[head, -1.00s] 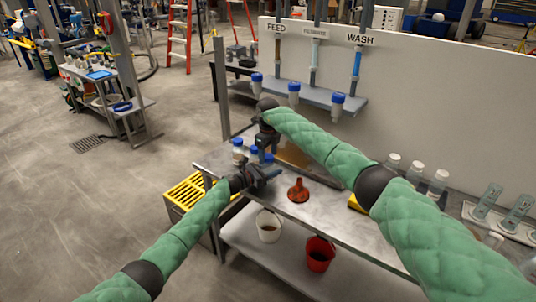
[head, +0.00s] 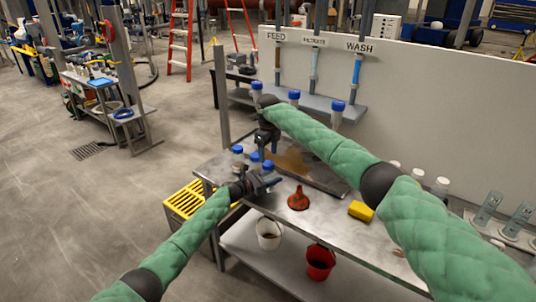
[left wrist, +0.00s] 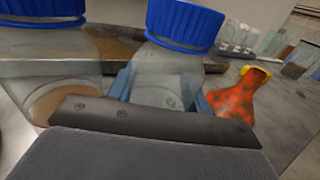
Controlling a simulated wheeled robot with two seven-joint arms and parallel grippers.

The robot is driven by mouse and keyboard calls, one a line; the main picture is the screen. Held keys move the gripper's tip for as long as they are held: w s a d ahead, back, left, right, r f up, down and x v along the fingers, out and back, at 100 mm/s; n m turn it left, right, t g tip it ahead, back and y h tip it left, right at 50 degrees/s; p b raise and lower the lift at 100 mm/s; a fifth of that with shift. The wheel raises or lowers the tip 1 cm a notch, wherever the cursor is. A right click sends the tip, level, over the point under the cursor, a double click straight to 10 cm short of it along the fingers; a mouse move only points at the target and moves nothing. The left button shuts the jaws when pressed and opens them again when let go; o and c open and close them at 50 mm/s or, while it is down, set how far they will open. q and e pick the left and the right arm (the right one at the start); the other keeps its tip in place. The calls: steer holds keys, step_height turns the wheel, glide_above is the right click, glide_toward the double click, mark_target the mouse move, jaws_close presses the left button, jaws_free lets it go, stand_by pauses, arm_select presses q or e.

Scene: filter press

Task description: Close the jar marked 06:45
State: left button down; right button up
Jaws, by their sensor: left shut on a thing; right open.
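Several jars with blue caps stand at the left end of the steel bench (head: 335,215); one of them (head: 237,153) is at the back left. My left gripper (head: 266,182) is low at the bench's left end. In the left wrist view it is shut on a clear jar (left wrist: 165,75) with a blue cap (left wrist: 185,22) on top. A second blue-capped jar (left wrist: 35,60) with brownish contents is to its left. My right gripper (head: 266,143) is open above the jars, its fingertips partly hidden. No 06:45 mark is readable, and I cannot tell how tight the caps are.
White-capped bottles (head: 441,186) stand at the back right. A white bucket (head: 269,234) and a red bucket (head: 320,262) are on the lower shelf.

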mark_target(268, 163)
steer(key=shift+r, duration=1.8)
steer(key=shift+f, duration=0.1)
steer(key=shift+f, duration=3.9)
steer(key=c, duration=1)
steer(key=o, duration=1.2)
steer(key=shift+c, duration=0.2)
steer(key=shift+r, duration=0.1)
